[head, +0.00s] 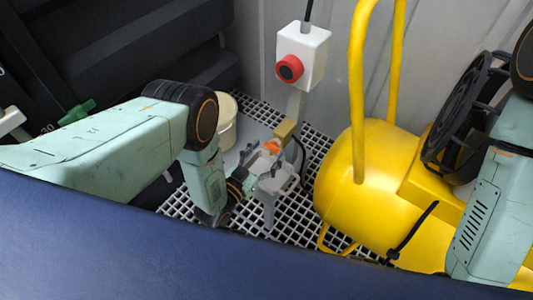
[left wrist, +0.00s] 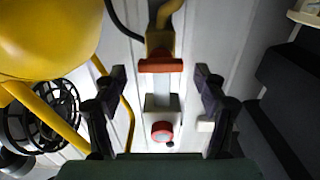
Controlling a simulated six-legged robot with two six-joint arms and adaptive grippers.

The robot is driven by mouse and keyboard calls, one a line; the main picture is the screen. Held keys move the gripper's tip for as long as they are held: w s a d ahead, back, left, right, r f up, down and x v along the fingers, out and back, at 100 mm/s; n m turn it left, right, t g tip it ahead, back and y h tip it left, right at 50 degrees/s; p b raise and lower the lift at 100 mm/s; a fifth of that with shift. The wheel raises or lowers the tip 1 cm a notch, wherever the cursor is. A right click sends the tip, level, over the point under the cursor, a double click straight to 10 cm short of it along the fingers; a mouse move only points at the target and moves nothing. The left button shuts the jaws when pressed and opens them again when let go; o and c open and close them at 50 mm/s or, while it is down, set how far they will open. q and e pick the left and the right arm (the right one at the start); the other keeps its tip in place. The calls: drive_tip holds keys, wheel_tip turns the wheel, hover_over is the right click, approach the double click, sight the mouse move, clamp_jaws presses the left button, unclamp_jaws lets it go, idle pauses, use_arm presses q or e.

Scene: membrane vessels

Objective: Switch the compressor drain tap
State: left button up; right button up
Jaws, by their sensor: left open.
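The drain tap has a brass body (head: 287,130) and an orange handle (head: 272,146); it stands left of the yellow compressor (head: 345,185). In the left wrist view the handle (left wrist: 162,66) lies crosswise below the brass body (left wrist: 160,42). My left gripper (head: 265,170) is close to the tap. In the left wrist view its two dark fingers (left wrist: 160,78) are spread, one on each side of the handle, with gaps on both sides. I cannot tell how far the fingertips are from the handle in depth. My right gripper is not in view.
A cream bucket (head: 226,122) stands behind my left arm. White grating (head: 300,225) covers the floor.

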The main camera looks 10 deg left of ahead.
use_arm(q)
drive_tip(key=shift+w+d, duration=0.15)
drive_tip(key=shift+w, duration=0.25)
drive_tip(key=shift+c, duration=0.3)
drive_tip(key=c, duration=1.1)
